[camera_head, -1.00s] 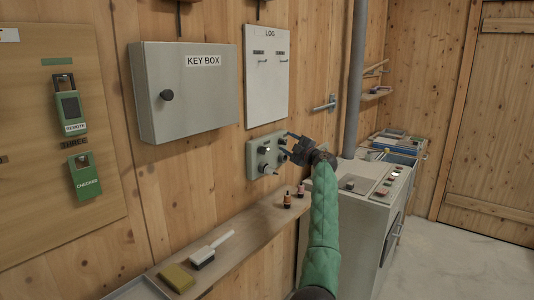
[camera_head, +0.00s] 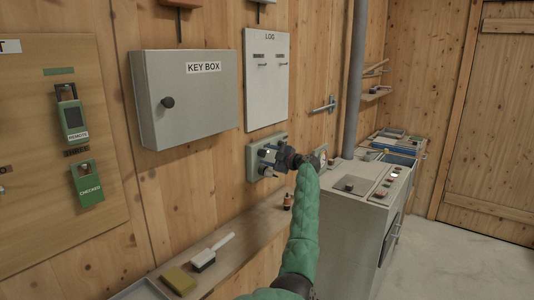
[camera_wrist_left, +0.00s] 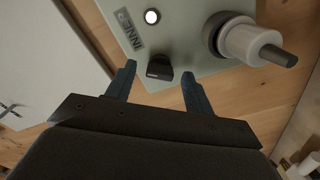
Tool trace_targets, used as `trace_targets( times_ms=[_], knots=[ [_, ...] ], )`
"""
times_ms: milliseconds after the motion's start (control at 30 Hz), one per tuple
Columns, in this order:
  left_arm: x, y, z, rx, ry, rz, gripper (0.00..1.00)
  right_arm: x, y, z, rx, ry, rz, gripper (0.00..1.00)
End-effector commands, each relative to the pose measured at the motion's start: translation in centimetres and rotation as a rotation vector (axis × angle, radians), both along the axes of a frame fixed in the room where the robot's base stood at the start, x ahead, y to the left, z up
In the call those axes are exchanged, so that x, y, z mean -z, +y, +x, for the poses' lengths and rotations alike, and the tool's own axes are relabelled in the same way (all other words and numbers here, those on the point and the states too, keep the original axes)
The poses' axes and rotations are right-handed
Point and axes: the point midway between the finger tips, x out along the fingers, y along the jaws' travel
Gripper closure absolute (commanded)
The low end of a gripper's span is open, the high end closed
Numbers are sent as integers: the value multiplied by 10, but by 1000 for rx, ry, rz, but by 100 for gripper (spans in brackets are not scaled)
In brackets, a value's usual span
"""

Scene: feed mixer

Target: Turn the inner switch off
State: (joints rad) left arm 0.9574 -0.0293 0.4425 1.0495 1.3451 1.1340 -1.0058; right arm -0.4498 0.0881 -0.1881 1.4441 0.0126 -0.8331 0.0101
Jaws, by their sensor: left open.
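The grey-green switch panel (camera_head: 252,165) is mounted on the wooden wall below the log board. In the left wrist view, a black switch knob (camera_wrist_left: 160,66) sits on the panel (camera_wrist_left: 188,30) near a label reading INNER (camera_wrist_left: 129,30) and a lit white lamp (camera_wrist_left: 152,16). My left gripper (camera_head: 270,154) is at the panel and covers part of it. In the left wrist view, the left gripper (camera_wrist_left: 158,76) is open, with one finger on each side of the black knob. I cannot tell whether they touch it. My right gripper is out of view.
A larger round knob with a grey shaft (camera_wrist_left: 250,40) juts from the panel to the right of the switch. The key box (camera_head: 187,97) is up and left. A shelf below holds a brush (camera_head: 205,257), a sponge (camera_head: 178,279) and a small bottle (camera_head: 287,201).

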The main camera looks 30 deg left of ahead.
Motion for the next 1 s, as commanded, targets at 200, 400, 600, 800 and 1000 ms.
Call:
trace_targets(
  times_ms=[200, 400, 600, 800, 1000],
  knots=[
    [0, 9, 1, 1, 0, 1, 47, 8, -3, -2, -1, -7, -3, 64],
    [0, 10, 1, 0, -1, 0, 47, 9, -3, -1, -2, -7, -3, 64],
    [0, 10, 1, 0, -1, 0, 75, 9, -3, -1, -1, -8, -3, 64],
    [0, 10, 1, 0, -1, 0, 92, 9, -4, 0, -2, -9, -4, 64],
    [2, 9, 1, 0, -16, -1, 92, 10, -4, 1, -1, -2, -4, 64]
  ],
)
